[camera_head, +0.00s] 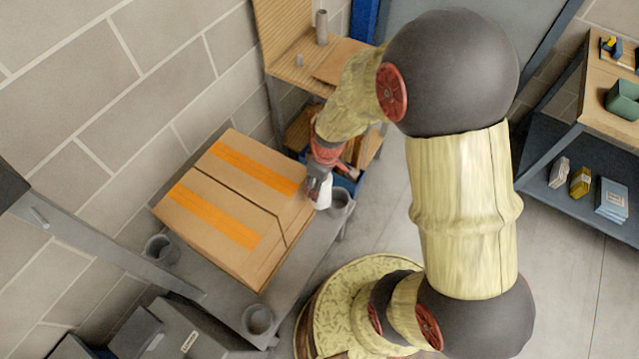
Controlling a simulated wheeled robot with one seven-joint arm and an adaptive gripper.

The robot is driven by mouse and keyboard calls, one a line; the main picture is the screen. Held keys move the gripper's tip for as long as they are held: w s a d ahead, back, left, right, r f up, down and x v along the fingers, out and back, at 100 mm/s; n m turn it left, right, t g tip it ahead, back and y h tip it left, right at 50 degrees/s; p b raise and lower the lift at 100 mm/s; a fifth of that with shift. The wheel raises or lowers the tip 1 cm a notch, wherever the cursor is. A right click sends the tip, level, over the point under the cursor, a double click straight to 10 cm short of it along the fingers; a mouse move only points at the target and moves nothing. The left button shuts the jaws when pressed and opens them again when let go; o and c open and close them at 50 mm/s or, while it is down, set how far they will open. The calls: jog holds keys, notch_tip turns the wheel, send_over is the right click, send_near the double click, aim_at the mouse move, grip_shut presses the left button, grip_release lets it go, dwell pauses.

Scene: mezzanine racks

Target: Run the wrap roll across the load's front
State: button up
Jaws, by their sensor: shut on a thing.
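The load is a large cardboard box (222,196) with two orange tape strips across its top, resting on a grey bench (215,293) at the left. My gripper (321,192) is shut on a small white wrap roll (324,195) at the box's right corner. The roll is close beside the box; I cannot tell whether it touches. The gripper's fingers are small here and partly hidden by the wrist.
Grey cups stand around the box: one right of the roll (341,200), one at the left (161,250), one at the front (258,319). A wooden shelf stands behind (290,66). Floor between is clear.

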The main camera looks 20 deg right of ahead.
jog(key=shift+w+a, duration=0.55)
jog(key=shift+w, duration=0.3)
dwell(0.6)
jog(key=s+a+p, duration=0.2)
jog(key=s+a, duration=0.2)
jog(key=a, duration=0.3)
jog(key=shift+s+a, duration=0.2)
jog(key=shift+s, duration=0.15)
dwell(1.1)
jog(key=shift+s+a+p, duration=0.3)
jog(key=shift+s+a, duration=0.25)
jog(key=shift+a, duration=0.25)
jog(key=shift+s+a+p, duration=0.3)
jog(key=shift+s+a, duration=0.25)
jog(key=shift+a, duration=0.2)
jog(key=shift+s+a+p, duration=0.3)
jog(key=shift+s+a, duration=0.25)
jog(key=shift+a, duration=0.25)
jog(key=shift+a, duration=0.1)
jog(key=shift+s+a+p, duration=0.5)
jog(key=shift+s+a, duration=0.4)
jog(key=shift+a, duration=0.2)
